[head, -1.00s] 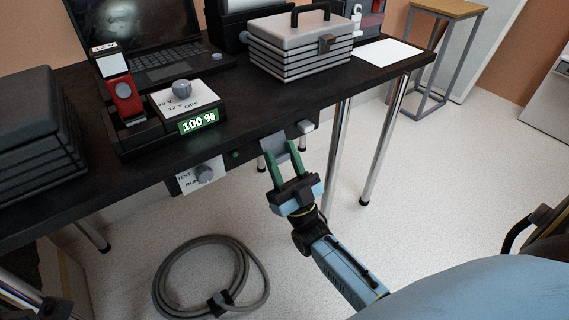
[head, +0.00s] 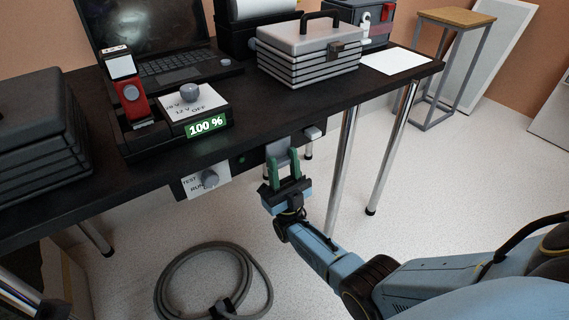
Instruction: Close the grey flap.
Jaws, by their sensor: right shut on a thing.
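The grey flap (head: 279,151) is a small light-grey plate at the front of the dark panel under the table's front edge. It sits between a green button (head: 241,160) and a pale block (head: 313,133). My right gripper (head: 283,158) reaches up to it from below, with its green fingers at the flap's lower part. The fingers are shut on the flap, and they hide part of its lower edge. The flap's exact angle is hard to tell. My left gripper is not in view.
The black table (head: 240,121) carries a laptop, a device reading 100 %, a grey toolbox (head: 307,55) and a dark case. A TEST/RUN knob panel (head: 203,181) hangs left of the flap. A hose coil (head: 215,280) lies on the floor. Table legs stand to the right.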

